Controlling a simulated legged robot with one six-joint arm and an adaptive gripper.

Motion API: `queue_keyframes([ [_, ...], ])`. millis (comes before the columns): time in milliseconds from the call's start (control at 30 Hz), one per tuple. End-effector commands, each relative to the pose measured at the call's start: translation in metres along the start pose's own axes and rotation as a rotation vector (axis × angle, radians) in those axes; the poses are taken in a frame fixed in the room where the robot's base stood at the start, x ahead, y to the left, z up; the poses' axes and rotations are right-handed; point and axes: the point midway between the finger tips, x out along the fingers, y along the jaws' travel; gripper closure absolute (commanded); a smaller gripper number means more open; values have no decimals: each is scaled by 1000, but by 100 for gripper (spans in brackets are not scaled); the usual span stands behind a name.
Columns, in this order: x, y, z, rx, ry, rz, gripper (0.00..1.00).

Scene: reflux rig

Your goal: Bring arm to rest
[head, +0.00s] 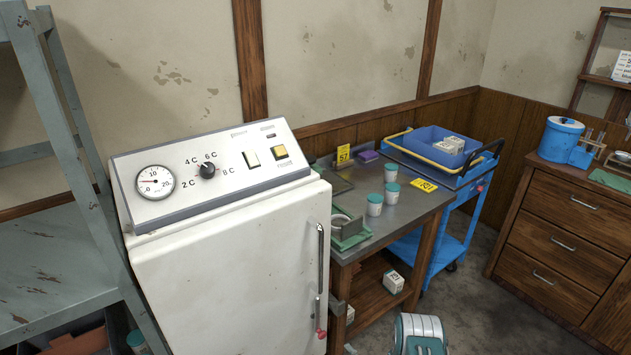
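My gripper is not in view, so I cannot see its state or what it is near. A rounded white and teal shape shows at the bottom edge of the head view, right of the white cabinet (230,285), and is cut off by the frame. I cannot tell whether it is part of my arm. The cabinet has a dial and switches on its sloped top panel. Its door looks shut, with a long upright handle (320,270) on the right side.
A grey-topped bench (405,222) with several teal-lidded jars stands right of the cabinet. Behind it is a blue cart (455,225) carrying a blue bin (425,140). Wooden drawers (560,235) stand at right, a grey metal shelf (50,240) at left. Open floor (490,300) lies between cart and drawers.

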Motion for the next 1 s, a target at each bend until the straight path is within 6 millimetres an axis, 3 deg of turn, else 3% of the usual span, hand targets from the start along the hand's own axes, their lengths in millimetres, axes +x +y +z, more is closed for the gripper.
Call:
queue_keyframes([
  [33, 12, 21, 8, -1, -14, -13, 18],
  [200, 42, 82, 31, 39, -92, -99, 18],
  [500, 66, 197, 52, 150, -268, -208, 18],
  [767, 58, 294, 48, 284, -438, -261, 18],
  [1000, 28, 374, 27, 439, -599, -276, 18],
])
